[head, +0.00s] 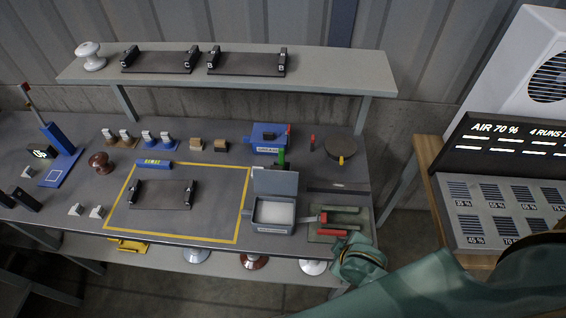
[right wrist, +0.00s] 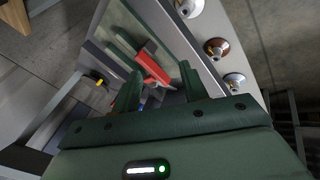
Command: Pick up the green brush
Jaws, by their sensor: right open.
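A long green piece that looks like the green brush (head: 345,209) lies at the back of the shallow grey-green tray (head: 370,226) at the table's front right. In the right wrist view the green brush (right wrist: 126,40) lies beyond a red piece (right wrist: 153,66). Its bristles cannot be made out. My right gripper (head: 350,252) is at the tray's front edge. In the right wrist view my right gripper (right wrist: 161,84) is open, its fingers apart on either side of the red piece's near end, with nothing visibly held. My left gripper is not in view.
An open-lidded grey box (head: 272,228) stands left of the tray. A yellow-outlined area (head: 215,215) holds a black rack (head: 160,194). A shelf (head: 330,76) runs above the back. White and brown insulators (head: 254,262) sit below the front edge. A control panel (head: 500,212) stands right.

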